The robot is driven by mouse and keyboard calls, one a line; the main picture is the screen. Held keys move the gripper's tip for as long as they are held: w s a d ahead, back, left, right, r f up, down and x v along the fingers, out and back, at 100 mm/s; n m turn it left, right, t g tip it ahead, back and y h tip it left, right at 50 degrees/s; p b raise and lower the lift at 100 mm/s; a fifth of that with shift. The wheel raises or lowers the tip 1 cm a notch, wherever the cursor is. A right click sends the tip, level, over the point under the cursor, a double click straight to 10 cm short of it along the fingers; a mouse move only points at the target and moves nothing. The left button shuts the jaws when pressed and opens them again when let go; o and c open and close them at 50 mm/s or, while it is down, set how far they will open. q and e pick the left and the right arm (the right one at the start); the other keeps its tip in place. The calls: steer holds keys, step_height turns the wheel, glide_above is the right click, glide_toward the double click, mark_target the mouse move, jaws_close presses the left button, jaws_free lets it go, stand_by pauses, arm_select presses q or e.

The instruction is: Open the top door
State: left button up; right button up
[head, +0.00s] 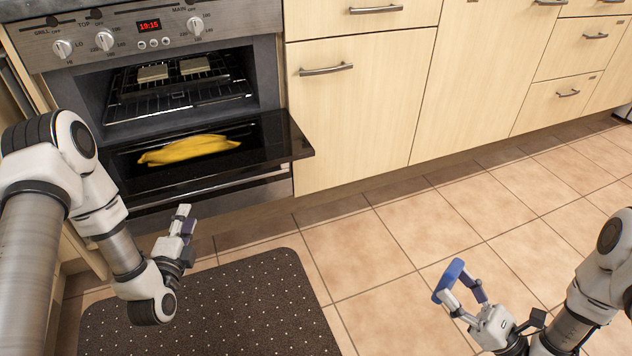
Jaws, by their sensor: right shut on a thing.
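The oven's top door (285,140) is swung down and open, its dark glass inner face turned up. A crumpled yellow thing, perhaps a cloth (188,149), lies on it. The oven cavity behind it is exposed. My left gripper (184,218) is in front of and below the open door, apart from it; its fingers are seen from the side and their gap is unclear. My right gripper (459,286) is far to the right over the tiled floor, shut on a thin curved blue thing (447,277).
Inside the oven, a wire rack (180,93) bears two pale flat slabs (194,66). The control panel (150,27) with knobs is above. Pale cabinets (362,110) stand to the right. A dark dotted mat (215,310) lies in front; the tiled floor is clear.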

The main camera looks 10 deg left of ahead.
mark_target(197, 194)
arm_select(q)
steer(key=w+b, duration=0.1)
steer(key=w, duration=0.2)
steer(key=w+a+b, duration=0.1)
steer(key=w, duration=0.2)
steer(key=w+b, duration=0.1)
steer(key=w, duration=0.2)
steer(key=shift+a+f, duration=0.15)
steer(key=shift+a, duration=0.05)
steer(key=shift+w+a, duration=0.1)
steer(key=shift+w, duration=0.4)
jaws_close()
